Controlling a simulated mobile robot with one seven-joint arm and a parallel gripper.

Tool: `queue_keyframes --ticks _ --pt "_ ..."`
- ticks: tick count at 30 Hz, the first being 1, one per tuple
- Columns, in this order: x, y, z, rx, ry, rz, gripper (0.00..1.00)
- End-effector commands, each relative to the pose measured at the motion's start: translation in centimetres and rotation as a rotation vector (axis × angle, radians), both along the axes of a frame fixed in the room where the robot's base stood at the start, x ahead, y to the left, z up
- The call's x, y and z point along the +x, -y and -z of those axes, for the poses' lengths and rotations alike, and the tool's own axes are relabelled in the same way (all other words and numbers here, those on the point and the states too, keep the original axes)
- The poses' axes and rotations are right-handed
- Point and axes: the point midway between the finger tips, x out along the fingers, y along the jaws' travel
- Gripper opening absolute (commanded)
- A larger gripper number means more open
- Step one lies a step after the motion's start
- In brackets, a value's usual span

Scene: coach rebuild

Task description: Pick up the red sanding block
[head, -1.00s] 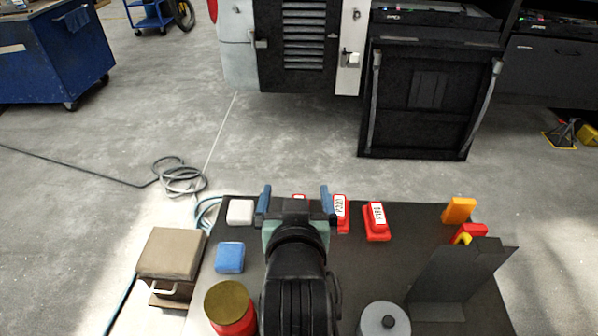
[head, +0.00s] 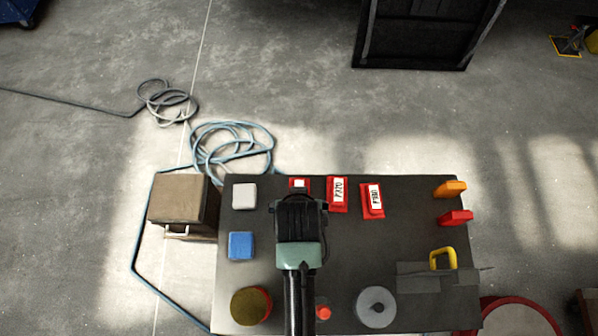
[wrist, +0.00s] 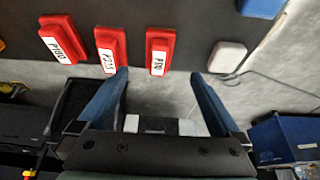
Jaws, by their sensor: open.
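Three red sanding blocks with white labels lie in a row along the far part of the dark table. In the head view one block (head: 299,182) shows only partly past my gripper (head: 299,202); the middle block (head: 338,195) and right block (head: 372,201) are clear. The wrist view shows all three: left (wrist: 64,38), middle (wrist: 111,48) and right (wrist: 159,50). My gripper (wrist: 160,75) is open and empty there, its blue fingers apart. The right block appears between and beyond the fingertips; the middle one's end is near the left fingertip. The height gap is unclear.
A white block (head: 244,195) and a blue block (head: 241,246) lie left on the table (head: 410,235). A tin (head: 250,306), grey disc (head: 376,306), yellow handle (head: 443,259), and orange (head: 450,188) and red (head: 455,217) pieces stand around the table. A brown box (head: 180,199) is left.

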Motion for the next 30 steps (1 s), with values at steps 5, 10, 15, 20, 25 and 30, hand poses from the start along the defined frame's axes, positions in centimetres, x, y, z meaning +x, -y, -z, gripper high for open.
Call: queue_keyframes --ticks 5,10,15,20,25,30 --pt "1.3 0.0 2.8 0.0 0.0 0.0 1.0" --pt "2.3 0.0 5.0 0.0 0.002 -0.001 1.0" --pt "2.8 0.0 6.0 0.0 0.004 -0.001 1.0" --pt "3.2 0.0 6.5 0.0 0.003 -0.001 1.0" --pt "4.6 0.1 7.8 0.0 0.004 0.0 1.0" --pt "5.5 0.1 9.6 0.0 0.003 0.0 1.0"
